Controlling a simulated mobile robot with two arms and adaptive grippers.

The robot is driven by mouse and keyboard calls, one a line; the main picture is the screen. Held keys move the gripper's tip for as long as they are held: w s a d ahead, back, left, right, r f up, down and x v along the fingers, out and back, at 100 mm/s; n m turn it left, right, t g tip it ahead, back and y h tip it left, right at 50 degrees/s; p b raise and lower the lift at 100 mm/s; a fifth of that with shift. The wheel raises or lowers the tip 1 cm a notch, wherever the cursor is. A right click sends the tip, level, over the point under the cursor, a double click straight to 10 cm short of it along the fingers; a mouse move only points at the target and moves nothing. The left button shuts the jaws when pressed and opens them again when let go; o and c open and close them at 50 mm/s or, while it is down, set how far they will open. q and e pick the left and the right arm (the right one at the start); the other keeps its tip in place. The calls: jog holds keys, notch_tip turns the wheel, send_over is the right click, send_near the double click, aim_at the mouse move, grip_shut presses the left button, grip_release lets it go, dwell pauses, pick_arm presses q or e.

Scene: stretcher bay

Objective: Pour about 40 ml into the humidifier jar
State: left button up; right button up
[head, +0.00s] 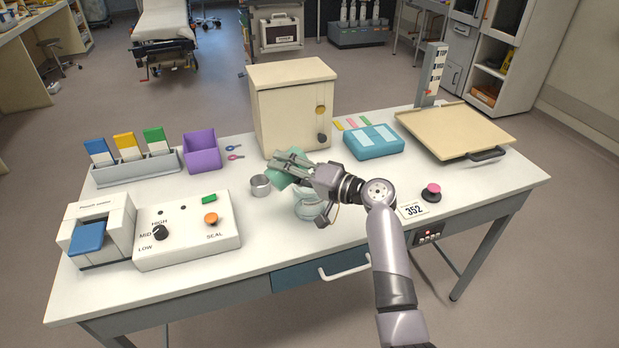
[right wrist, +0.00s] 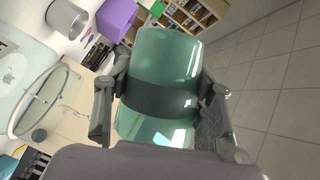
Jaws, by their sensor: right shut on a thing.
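My right gripper (head: 293,166) is shut on a green translucent container (head: 284,182). In the right wrist view the container (right wrist: 165,62) has a dark band around it, with a finger on each side. It is held above the table and looks tilted. A clear, pale green jar (head: 307,209) stands on the table just below my right gripper, partly hidden by it. Its round rim shows at the left of the right wrist view (right wrist: 38,100). I cannot tell whether liquid is flowing or the level in either vessel. My left gripper is not in view.
A small grey metal cup (head: 260,187) stands left of the jar. A beige cabinet (head: 292,110) is behind, and a control box (head: 187,237) is at left. A pink-topped knob (head: 432,192) and a 352 card (head: 411,211) are at right. The front middle of the table is clear.

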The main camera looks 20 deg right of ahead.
jog(key=shift+f, duration=0.1)
dwell(0.6)
jog(key=shift+a+r, duration=0.1)
jog(key=shift+r, duration=0.15)
jog(key=shift+s+a+f+n+h+b, duration=0.15)
jog(key=shift+f+n+h+b, duration=0.35)
jog(key=shift+n, duration=0.6)
jog(key=shift+r+n+g+p, duration=0.3)
jog(key=shift+r+n+p, duration=0.05)
jog(key=shift+r+n, duration=0.15)
jog(key=shift+r+n+h, duration=0.2)
jog(key=shift+n+h, duration=0.2)
jog(key=shift+f+n, duration=0.3)
jog(key=shift+f, duration=0.15)
jog(key=shift+a+f+n+h, duration=0.15)
jog(key=shift+f+n+h, duration=0.05)
jog(key=shift+n+h, duration=0.25)
